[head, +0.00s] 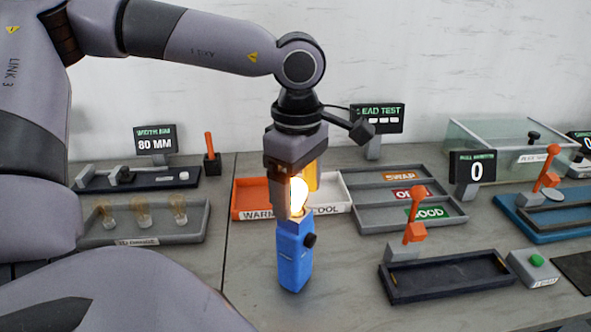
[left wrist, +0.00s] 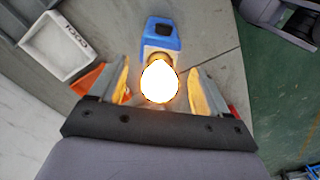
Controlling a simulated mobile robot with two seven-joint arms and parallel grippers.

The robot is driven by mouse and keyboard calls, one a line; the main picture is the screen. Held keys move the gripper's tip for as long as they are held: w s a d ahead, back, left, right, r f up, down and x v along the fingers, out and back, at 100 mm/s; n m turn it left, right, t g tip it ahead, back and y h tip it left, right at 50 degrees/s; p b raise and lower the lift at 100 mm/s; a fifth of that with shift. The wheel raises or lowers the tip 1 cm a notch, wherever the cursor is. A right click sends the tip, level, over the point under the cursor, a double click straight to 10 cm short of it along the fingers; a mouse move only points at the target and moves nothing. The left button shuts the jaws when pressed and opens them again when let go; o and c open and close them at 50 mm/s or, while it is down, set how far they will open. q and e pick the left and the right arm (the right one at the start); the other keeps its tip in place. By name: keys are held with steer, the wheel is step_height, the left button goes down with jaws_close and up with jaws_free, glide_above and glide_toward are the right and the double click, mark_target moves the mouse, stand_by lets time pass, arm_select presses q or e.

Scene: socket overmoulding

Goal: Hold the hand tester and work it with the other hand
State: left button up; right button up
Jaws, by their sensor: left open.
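The hand tester (head: 294,256) is a blue upright block with a black knob (head: 310,240) on its side. It appears to stand on the grey table; its blue body also shows in the left wrist view (left wrist: 160,32). A glowing bulb (head: 299,192) sits at its top, bright white in the left wrist view (left wrist: 159,82). My left gripper (head: 295,205) points down over the tester. It is open, with one finger on each side of the bulb. In the left wrist view, gaps show between the bulb and both fingers. My right gripper is in neither view.
Behind the tester is an orange and white tray (head: 250,213). A grey sorting tray (head: 368,217) lies to its right. A dark fixture with an orange lever (head: 415,220) and a green-button box (head: 535,268) stand front right. A bulb tray (head: 150,236) is at left. Table around the tester is clear.

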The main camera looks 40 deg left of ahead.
mark_target(297, 206)
arm_select(q)
steer(key=shift+f, duration=1.75)
steer(key=c, duration=1.3)
steer(key=o, duration=0.4)
steer(key=shift+c, duration=1.1)
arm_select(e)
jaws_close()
